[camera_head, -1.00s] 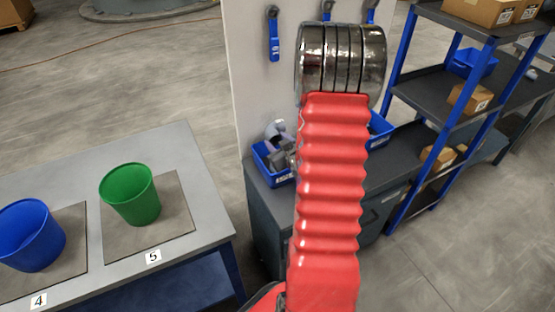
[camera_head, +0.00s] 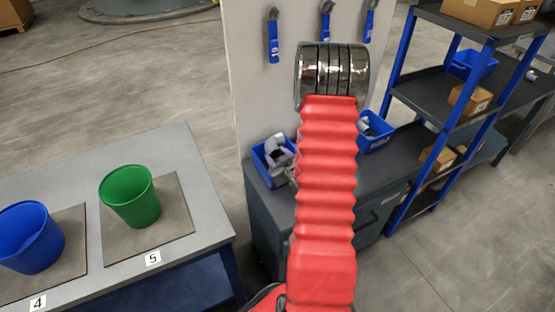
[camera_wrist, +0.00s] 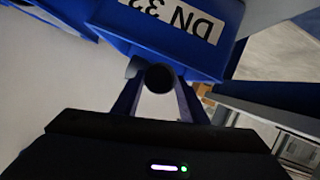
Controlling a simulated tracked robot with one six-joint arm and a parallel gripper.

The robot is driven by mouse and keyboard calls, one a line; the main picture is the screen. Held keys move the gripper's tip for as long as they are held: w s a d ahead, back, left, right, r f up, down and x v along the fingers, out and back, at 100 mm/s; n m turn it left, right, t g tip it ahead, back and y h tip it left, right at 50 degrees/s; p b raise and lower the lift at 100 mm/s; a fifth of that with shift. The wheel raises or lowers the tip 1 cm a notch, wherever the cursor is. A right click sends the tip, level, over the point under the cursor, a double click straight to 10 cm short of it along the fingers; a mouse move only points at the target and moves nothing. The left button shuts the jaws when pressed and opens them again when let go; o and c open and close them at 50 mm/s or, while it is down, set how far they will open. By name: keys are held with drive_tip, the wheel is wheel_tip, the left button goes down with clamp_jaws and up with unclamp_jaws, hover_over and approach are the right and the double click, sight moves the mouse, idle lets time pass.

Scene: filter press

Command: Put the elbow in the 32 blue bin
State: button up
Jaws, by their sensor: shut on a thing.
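In the wrist view my gripper (camera_wrist: 157,100) is shut on the elbow (camera_wrist: 158,77), a grey pipe piece with a dark round opening facing the camera. Just beyond it is a blue bin (camera_wrist: 120,22) with a white label, upside down in the picture, reading DN and a number that looks like 32. I cannot tell whether the elbow touches the bin. In the head view my red arm hides most of the gripper. A blue bin with grey fittings (camera_head: 258,164) is left of the arm, and another blue bin (camera_head: 377,143) is right of it.
Both bins stand on a dark bench (camera_head: 400,150) against a pale panel (camera_head: 255,100) with hanging blue-handled tools (camera_head: 273,40). A blue-framed shelf (camera_head: 440,90) with boxes is at right. A grey table (camera_head: 100,165) with a green bucket (camera_head: 132,197) and a blue bucket (camera_head: 32,240) is at left.

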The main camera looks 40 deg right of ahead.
drive_tip(key=shift+f, duration=1)
drive_tip(key=shift+f, duration=0.6)
drive_tip(key=o, duration=0.8)
drive_tip(key=shift+f, duration=0.1)
drive_tip(key=shift+o, duration=0.3)
drive_tip(key=shift+s+a, duration=0.1)
drive_tip(key=shift+f, duration=0.1)
